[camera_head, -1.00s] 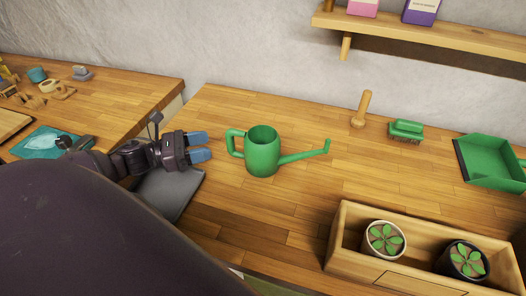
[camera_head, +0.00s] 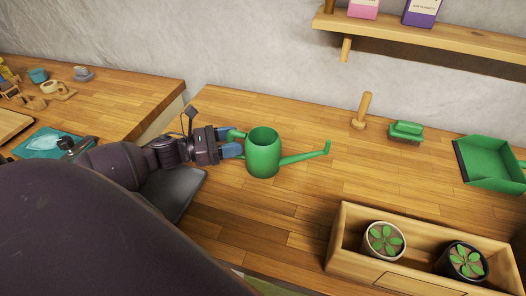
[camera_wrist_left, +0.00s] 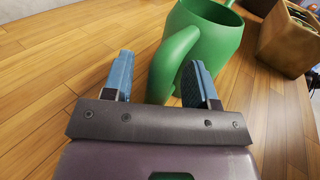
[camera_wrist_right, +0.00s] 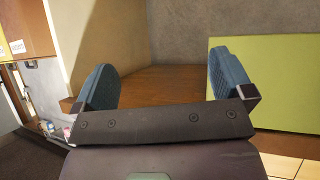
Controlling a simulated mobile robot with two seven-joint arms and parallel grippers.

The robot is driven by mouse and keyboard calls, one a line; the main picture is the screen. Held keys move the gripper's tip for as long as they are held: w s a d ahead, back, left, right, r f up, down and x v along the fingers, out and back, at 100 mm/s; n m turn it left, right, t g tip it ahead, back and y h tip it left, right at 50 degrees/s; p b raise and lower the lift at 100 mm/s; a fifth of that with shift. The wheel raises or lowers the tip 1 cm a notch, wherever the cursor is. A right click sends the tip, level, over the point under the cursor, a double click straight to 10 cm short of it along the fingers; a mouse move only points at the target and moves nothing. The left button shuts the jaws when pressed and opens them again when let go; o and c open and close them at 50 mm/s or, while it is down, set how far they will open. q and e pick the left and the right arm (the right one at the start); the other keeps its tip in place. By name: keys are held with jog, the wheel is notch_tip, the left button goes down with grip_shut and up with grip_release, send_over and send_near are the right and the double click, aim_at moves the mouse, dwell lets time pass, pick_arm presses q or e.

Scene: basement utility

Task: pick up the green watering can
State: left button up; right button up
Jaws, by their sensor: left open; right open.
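The green watering can (camera_head: 263,155) stands upright on the wooden worktop, its spout pointing right and its handle to the left. My left gripper (camera_head: 231,143) is open at the handle side, its blue fingers partly covering the handle. In the left wrist view, the can's handle (camera_wrist_left: 172,66) lies between the two open fingers (camera_wrist_left: 160,80), closer to the right finger. I cannot tell whether a finger touches it. My right gripper (camera_wrist_right: 161,85) is open and empty in its own wrist view, away from the can; it is not in the head view.
A wooden planter box (camera_head: 345,262) with two potted plants stands at front right. A wooden dibber (camera_head: 362,112), a green brush (camera_head: 406,131) and a green dustpan (camera_head: 490,162) lie behind and right. A dark flat object (camera_head: 177,190) lies below my left wrist.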

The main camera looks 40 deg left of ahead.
pick_arm(q)
jog(key=c, duration=0.9)
grip_shut()
pick_arm(e)
jog(key=shift+w+a+r, duration=0.1)
jog(key=shift+w+r, duration=0.15)
jog(key=shift+w, duration=0.25)
pick_arm(q)
jog(key=shift+r, duration=0.1)
jog(key=shift+r, duration=0.55)
notch_tip(320, 180, up, 19)
jog(key=p, duration=0.2)
pick_arm(e)
jog(key=shift+w+r, duration=0.25)
jog(key=shift+r, duration=1.05)
